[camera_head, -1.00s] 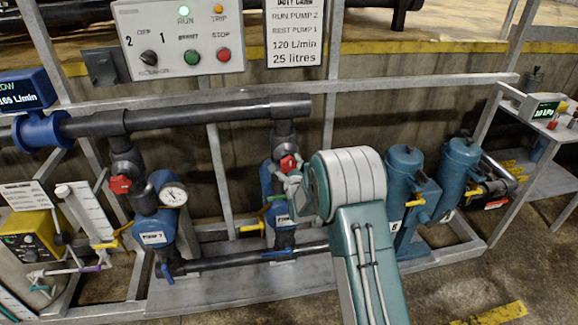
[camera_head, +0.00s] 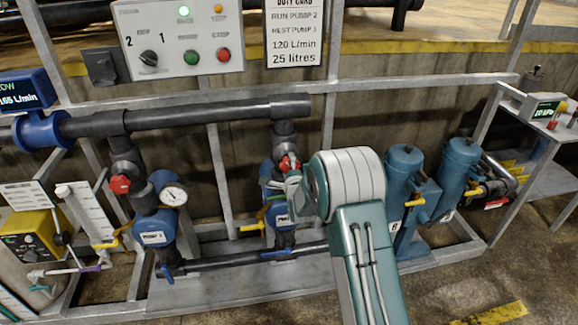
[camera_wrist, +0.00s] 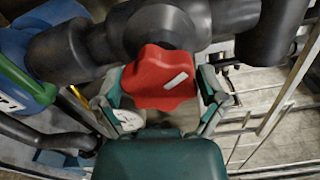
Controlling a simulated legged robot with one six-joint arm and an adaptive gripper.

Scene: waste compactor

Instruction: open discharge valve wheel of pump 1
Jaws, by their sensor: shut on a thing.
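A red lobed valve wheel (camera_head: 288,162) with a white mark sits on the dark pipe above the right-hand blue pump (camera_head: 270,190). The pump's label is partly hidden by my arm. My gripper (camera_head: 289,173) is at this wheel. In the wrist view the red wheel (camera_wrist: 158,80) fills the space between the two fingers of my gripper (camera_wrist: 165,98), one at each side, and the gripper is shut on it. The white mark points up to the right there. Another red wheel (camera_head: 120,184) sits above the left-hand blue pump (camera_head: 155,230).
A control panel (camera_head: 178,40) with a lit green lamp and a duty card (camera_head: 294,32) hang above. A blue flow display (camera_head: 25,90) is at far left. Grey frame rails (camera_head: 400,87) and a horizontal dark pipe (camera_head: 200,116) surround the pumps. Blue canisters (camera_head: 460,165) stand at right.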

